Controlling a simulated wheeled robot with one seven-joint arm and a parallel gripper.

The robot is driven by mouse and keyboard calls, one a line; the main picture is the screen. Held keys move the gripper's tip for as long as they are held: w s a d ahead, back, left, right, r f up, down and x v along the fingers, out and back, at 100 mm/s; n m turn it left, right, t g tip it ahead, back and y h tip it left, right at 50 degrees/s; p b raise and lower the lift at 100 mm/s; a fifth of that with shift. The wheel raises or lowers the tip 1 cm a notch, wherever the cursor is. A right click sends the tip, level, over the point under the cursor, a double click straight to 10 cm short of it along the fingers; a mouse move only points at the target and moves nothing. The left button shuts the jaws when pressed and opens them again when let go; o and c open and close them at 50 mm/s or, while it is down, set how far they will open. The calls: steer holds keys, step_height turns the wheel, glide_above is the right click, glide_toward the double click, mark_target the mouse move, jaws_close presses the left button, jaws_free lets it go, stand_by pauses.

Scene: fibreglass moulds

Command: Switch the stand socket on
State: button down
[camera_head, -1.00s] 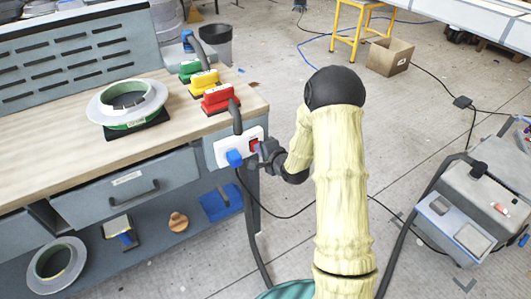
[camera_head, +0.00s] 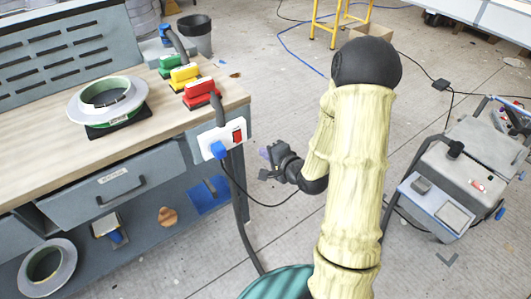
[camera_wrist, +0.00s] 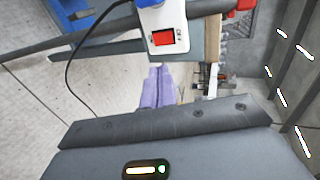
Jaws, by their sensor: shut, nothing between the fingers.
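The white socket box (camera_head: 219,139) is fixed to the right end of the workbench, with a blue plug (camera_head: 218,150) in it. Its red rocker switch (camera_head: 237,136) faces outward at the right end of the box. In the wrist view the red switch (camera_wrist: 163,38) lies ahead, above the fingers; which way it is tipped I cannot tell. My gripper (camera_head: 265,163) is to the right of and below the box, apart from it. In the wrist view its purple fingertips (camera_wrist: 160,84) are together with nothing between them.
The workbench (camera_head: 45,152) carries green, yellow and red sanders and a tape roll (camera_head: 108,98). A dark cable hangs from the plug to the floor. A grey machine (camera_head: 465,175) stands at the right. The floor between is mostly clear.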

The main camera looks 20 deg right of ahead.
steer(key=g+p, duration=0.1)
steer(key=p, duration=0.1)
steer(key=w+r+g+p, duration=0.1)
steer(key=shift+a+g+h+p, duration=0.15)
steer(key=shift+g+h+p, duration=0.15)
steer(key=shift+h+p, duration=0.1)
stand_by(0.4)
